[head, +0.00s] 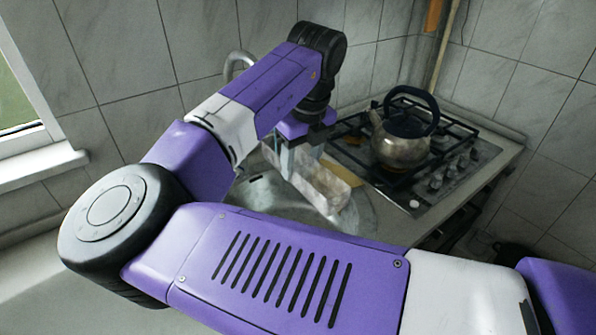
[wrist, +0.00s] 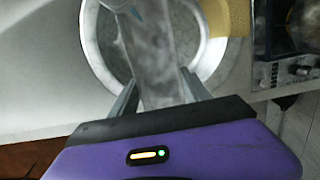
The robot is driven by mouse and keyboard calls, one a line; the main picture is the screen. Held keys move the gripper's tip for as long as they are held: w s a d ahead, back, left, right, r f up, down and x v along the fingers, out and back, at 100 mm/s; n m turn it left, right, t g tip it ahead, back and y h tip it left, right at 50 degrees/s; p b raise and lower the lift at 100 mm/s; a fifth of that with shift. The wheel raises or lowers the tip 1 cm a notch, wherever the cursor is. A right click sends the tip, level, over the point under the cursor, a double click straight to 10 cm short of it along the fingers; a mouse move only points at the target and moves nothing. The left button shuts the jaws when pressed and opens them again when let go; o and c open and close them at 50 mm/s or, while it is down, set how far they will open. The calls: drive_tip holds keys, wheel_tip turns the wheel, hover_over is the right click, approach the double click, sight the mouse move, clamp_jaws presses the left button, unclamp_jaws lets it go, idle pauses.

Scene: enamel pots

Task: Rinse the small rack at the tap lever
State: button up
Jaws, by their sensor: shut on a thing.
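The small rack, a mottled grey, box-like piece (head: 325,185), is in my gripper (head: 298,155) above the round metal sink (head: 258,198). In the wrist view the rack (wrist: 152,65) lies between the two fingers of my gripper (wrist: 157,90) and extends over the sink bowl (wrist: 94,62). The curved metal tap (head: 238,62) rises behind the sink in the head view; my arm hides its lower part. I cannot make out the tap lever clearly. A pale bluish piece at the top of the wrist view may be part of the tap.
A worn kettle (head: 402,140) with a dark handle stands on the gas hob (head: 455,160), right of the sink. The counter (wrist: 40,75) left of the sink is clear. Tiled walls close in the back.

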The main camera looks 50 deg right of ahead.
sight(323, 184)
drive_tip(key=shift+d, duration=0.2)
drive_tip(key=shift+a, duration=0.15)
drive_tip(key=shift+w+a, duration=0.2)
drive_tip(key=shift+a, duration=0.2)
drive_tip(key=shift+d+p, duration=0.15)
drive_tip(key=shift+p, duration=0.15)
drive_tip(key=shift+s+d, duration=0.25)
drive_tip(key=shift+d, duration=0.15)
drive_tip(key=shift+s+a+p, duration=0.3)
drive_tip(key=shift+s+a, duration=0.25)
drive_tip(key=shift+s, duration=0.7)
drive_tip(key=shift+s+a+p, duration=0.25)
drive_tip(key=shift+s+a, duration=0.3)
drive_tip(key=shift+s, duration=0.65)
drive_tip(key=shift+s+a+p, duration=0.3)
drive_tip(key=shift+s+a, duration=0.25)
drive_tip(key=shift+s, duration=0.7)
